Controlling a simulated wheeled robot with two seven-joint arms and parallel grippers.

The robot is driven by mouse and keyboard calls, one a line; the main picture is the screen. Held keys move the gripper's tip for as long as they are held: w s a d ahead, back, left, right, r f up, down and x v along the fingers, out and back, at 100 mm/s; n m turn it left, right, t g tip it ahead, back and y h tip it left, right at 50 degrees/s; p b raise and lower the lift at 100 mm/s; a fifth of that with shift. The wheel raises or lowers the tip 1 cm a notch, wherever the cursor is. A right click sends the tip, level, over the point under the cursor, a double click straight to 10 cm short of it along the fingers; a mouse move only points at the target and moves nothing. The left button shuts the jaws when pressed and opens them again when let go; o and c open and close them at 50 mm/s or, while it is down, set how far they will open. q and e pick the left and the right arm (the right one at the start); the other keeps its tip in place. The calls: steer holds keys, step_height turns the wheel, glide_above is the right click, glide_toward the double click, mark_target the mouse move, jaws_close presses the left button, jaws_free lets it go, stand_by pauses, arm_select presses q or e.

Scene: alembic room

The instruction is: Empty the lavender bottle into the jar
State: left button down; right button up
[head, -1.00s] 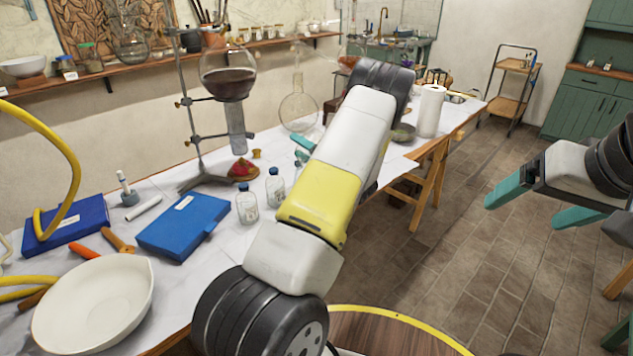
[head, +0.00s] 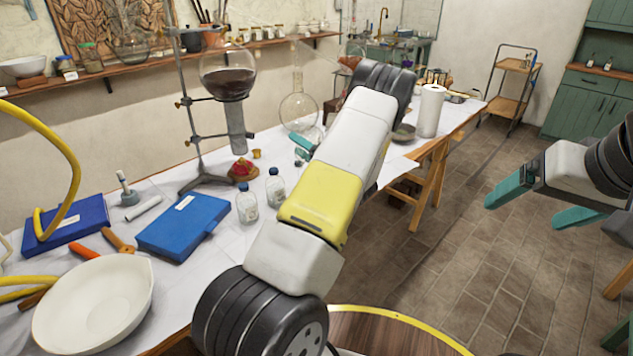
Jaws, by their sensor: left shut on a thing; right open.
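My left gripper (head: 303,150) is over the table, mostly hidden behind my own forearm. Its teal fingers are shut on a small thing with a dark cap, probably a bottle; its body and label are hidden. Two clear bottles with dark caps, a nearer one (head: 247,205) and a farther one (head: 276,187), stand upright to the left of my forearm. Their labels are too small to read, so I cannot tell which is lavender. I cannot pick out the jar for certain. My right gripper (head: 525,203) is open and empty over the floor at the right.
A retort stand (head: 193,130) holds a round flask of dark liquid (head: 228,80) behind the bottles. A blue case (head: 183,226), a white bowl (head: 93,303) and a glass flask (head: 299,110) are on the table. A paper roll (head: 430,110) stands farther right.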

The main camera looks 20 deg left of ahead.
arm_select(q)
steer(key=shift+w+f+m+h, duration=0.3)
steer(key=shift+f+m, duration=0.1)
steer(key=shift+m, duration=0.35)
steer(key=shift+w+f+m+h, duration=0.15)
steer(key=shift+f+m+h, duration=0.2)
steer(key=shift+m, duration=0.4)
steer(key=shift+s+f+m+g+h, duration=0.1)
steer(key=shift+f+m+g+h, duration=0.9)
steer(key=shift+m, duration=1.65)
steer(key=shift+s+f+m+g+h, duration=0.1)
steer(key=shift+f+m+g+h, duration=0.4)
steer(key=shift+m+g, duration=1.55)
steer(key=shift+s+f+m+g+h, duration=0.1)
steer(key=shift+f+m+g+h, duration=0.65)
steer(key=shift+m, duration=2.55)
steer(key=shift+f+y, duration=0.25)
steer(key=shift+y, duration=0.05)
